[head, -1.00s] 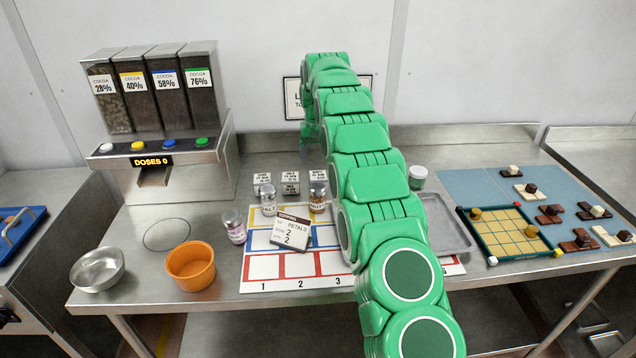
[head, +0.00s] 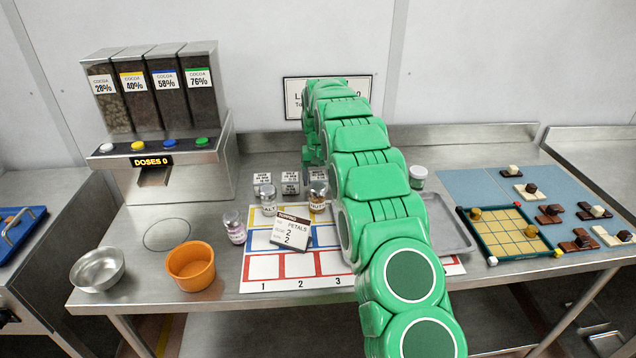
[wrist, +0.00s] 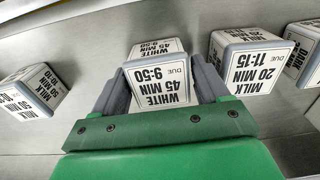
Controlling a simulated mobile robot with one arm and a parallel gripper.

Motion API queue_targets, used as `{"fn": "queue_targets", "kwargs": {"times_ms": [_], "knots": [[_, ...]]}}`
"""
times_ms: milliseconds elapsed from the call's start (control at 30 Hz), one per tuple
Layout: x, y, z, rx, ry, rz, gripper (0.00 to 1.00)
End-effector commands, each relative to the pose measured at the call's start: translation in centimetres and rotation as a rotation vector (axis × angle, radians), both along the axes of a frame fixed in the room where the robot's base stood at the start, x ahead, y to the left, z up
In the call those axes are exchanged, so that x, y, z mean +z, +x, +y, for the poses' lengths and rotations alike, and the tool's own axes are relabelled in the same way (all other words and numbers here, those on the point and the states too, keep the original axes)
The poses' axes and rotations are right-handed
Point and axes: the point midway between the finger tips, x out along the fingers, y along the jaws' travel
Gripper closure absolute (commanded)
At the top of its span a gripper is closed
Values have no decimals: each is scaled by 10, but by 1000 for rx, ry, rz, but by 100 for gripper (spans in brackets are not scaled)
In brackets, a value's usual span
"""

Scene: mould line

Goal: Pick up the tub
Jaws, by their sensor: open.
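In the head view my gripper is mostly hidden behind my green arm, close to the small labelled boxes at the back of the table. An orange round tub (head: 191,268) stands open at the front left, well away from my gripper.
A metal bowl (head: 98,269), dispenser (head: 160,130), tray (head: 462,240) and game board (head: 508,232) surround the mat.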

Motion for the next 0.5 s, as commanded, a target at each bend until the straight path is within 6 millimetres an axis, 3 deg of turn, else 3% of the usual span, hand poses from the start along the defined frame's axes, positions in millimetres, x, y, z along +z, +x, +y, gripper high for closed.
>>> {"fn": "queue_targets", "kwargs": {"times_ms": [200,467,500], "knots": [[-1,0,0,0,0,-1,27],[-1,0,0,0,0,0,67],[0,0,0,0,0,0,68]]}}
